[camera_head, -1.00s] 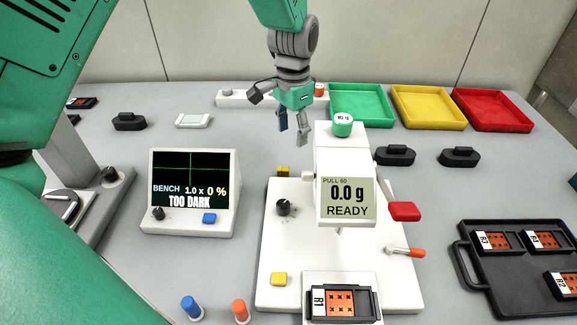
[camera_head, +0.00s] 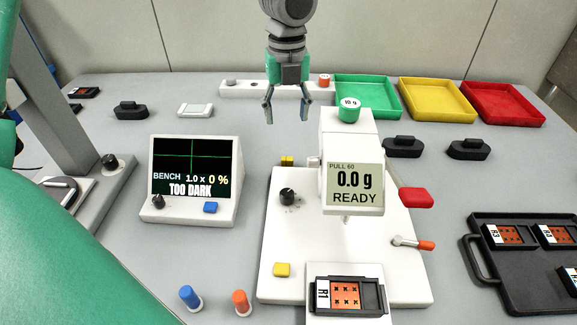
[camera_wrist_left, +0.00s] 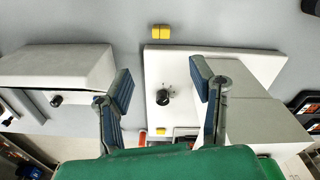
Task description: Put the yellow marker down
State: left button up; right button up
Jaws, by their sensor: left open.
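The yellow marker (camera_head: 287,161) is a small yellow block on the grey table, just behind the white base of the pull tester. It also shows in the left wrist view (camera_wrist_left: 161,31), beyond the base's edge and clear of my fingers. My left gripper (camera_head: 286,117) is open, fingers apart and pointing down, with nothing between them. In the head view it is above and behind the marker, apart from it. In the left wrist view its two fingers (camera_wrist_left: 161,88) frame the tester's base and knob. My right gripper is not in view.
Green (camera_head: 368,118), yellow and red trays stand at the back right. A white strip (camera_head: 243,90) lies behind my gripper.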

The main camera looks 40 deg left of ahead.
aim_at(287, 159)
pick_arm(q)
notch_tip(287, 159, down, 8)
jog(key=m+b, duration=0.2)
jog(key=shift+w+a+f+m, duration=0.1)
jog(key=shift+a+m, duration=0.05)
jog(key=shift+m, duration=0.25)
jog(key=f, duration=0.1)
jog(key=f+b, duration=0.1)
jog(key=f, duration=0.2)
jog(key=shift+s+d+f+b, duration=0.25)
jog(key=shift+s+f+b, duration=0.05)
jog(key=shift+b, duration=0.05)
jog(key=shift+f, duration=0.4)
jog(key=shift+r, duration=0.1)
jog(key=c, duration=0.9)
notch_tip(287, 159, up, 10)
jog(key=p, duration=0.2)
jog(key=shift+p, duration=0.3)
